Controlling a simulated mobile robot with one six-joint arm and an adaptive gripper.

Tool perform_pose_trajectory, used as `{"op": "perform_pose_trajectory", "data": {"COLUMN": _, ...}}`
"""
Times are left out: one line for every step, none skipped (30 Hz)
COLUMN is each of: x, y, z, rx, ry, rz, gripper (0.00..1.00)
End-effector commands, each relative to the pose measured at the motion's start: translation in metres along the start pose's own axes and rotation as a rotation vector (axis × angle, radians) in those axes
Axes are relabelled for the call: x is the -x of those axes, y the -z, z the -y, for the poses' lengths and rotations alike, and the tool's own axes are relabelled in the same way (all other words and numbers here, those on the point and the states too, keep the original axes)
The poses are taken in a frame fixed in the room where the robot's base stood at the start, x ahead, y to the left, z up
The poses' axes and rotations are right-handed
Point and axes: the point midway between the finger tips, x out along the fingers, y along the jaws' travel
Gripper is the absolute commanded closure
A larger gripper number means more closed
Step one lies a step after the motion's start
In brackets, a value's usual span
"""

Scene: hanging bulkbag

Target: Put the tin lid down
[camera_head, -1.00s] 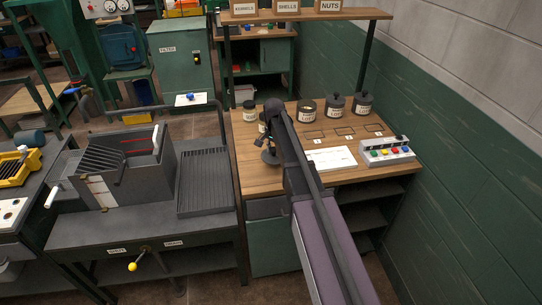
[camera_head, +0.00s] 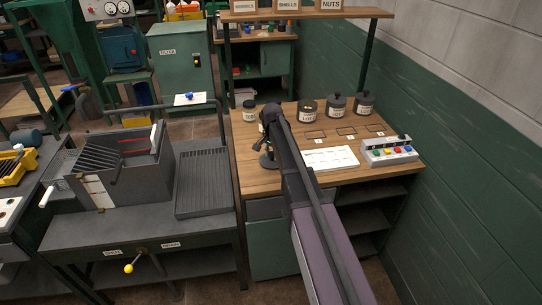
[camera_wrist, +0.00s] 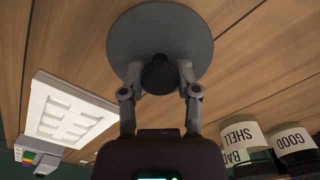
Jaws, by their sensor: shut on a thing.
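My gripper (camera_wrist: 158,78) is shut on the dark knob of the tin lid (camera_wrist: 160,25). The lid is a round grey disc; it fills the top middle of the wrist view, over the wooden bench top. In the head view the lid (camera_head: 268,161) shows as a dark disc low over the left part of the bench, partly behind my arm. I cannot tell whether it touches the wood. An open tin (camera_head: 307,109) with pale contents stands at the back. Two tins with lids on, a middle one (camera_head: 336,106) and a right one (camera_head: 364,104), stand beside it.
A white gridded tray (camera_head: 330,158) lies right of the lid. A button box (camera_head: 389,151) is at the right edge. Marked squares (camera_head: 346,131) lie before the tins. Bare wood (camera_head: 256,181) shows at front left.

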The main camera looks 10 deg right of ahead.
Motion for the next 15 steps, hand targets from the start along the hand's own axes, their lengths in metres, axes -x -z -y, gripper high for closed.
{"op": "perform_pose_trajectory", "data": {"x": -0.0003, "y": 0.0001, "z": -0.0001, "rx": 0.0, "ry": 0.0, "rz": 0.0, "gripper": 0.98}}
{"op": "perform_pose_trajectory", "data": {"x": -0.0009, "y": 0.0001, "z": -0.0001, "rx": 0.0, "ry": 0.0, "rz": 0.0, "gripper": 0.98}}
{"op": "perform_pose_trajectory", "data": {"x": -0.0021, "y": 0.0001, "z": -0.0001, "rx": 0.0, "ry": 0.0, "rz": 0.0, "gripper": 0.98}}
{"op": "perform_pose_trajectory", "data": {"x": -0.003, "y": 0.0001, "z": -0.0001, "rx": 0.0, "ry": 0.0, "rz": 0.0, "gripper": 0.98}}
{"op": "perform_pose_trajectory", "data": {"x": -0.0038, "y": 0.0001, "z": -0.0001, "rx": 0.0, "ry": 0.0, "rz": 0.0, "gripper": 0.98}}
{"op": "perform_pose_trajectory", "data": {"x": -0.0046, "y": 0.0002, "z": -0.0001, "rx": 0.0, "ry": 0.0, "rz": 0.0, "gripper": 0.98}}
{"op": "perform_pose_trajectory", "data": {"x": -0.0033, "y": 0.0001, "z": -0.0002, "rx": 0.0, "ry": 0.0, "rz": 0.0, "gripper": 0.49}}
{"op": "perform_pose_trajectory", "data": {"x": -0.0031, "y": 0.0001, "z": -0.0002, "rx": 0.0, "ry": 0.0, "rz": 0.0, "gripper": 0.4}}
{"op": "perform_pose_trajectory", "data": {"x": -0.0031, "y": 0.0001, "z": -0.0002, "rx": 0.0, "ry": 0.0, "rz": 0.0, "gripper": 0.28}}
{"op": "perform_pose_trajectory", "data": {"x": -0.0031, "y": 0.0002, "z": -0.0002, "rx": 0.0, "ry": 0.0, "rz": 0.0, "gripper": 0.24}}
{"op": "perform_pose_trajectory", "data": {"x": -0.0031, "y": 0.0002, "z": -0.0002, "rx": 0.0, "ry": 0.0, "rz": 0.0, "gripper": 0.24}}
{"op": "perform_pose_trajectory", "data": {"x": -0.0031, "y": 0.0002, "z": -0.0002, "rx": 0.0, "ry": 0.0, "rz": 0.0, "gripper": 0.24}}
{"op": "perform_pose_trajectory", "data": {"x": -0.003, "y": 0.0002, "z": -0.0002, "rx": 0.0, "ry": 0.0, "rz": 0.0, "gripper": 0.24}}
{"op": "perform_pose_trajectory", "data": {"x": -0.003, "y": 0.0002, "z": -0.0002, "rx": 0.0, "ry": 0.0, "rz": 0.0, "gripper": 0.24}}
{"op": "perform_pose_trajectory", "data": {"x": -0.003, "y": 0.0002, "z": -0.0002, "rx": 0.0, "ry": 0.0, "rz": 0.0, "gripper": 0.24}}
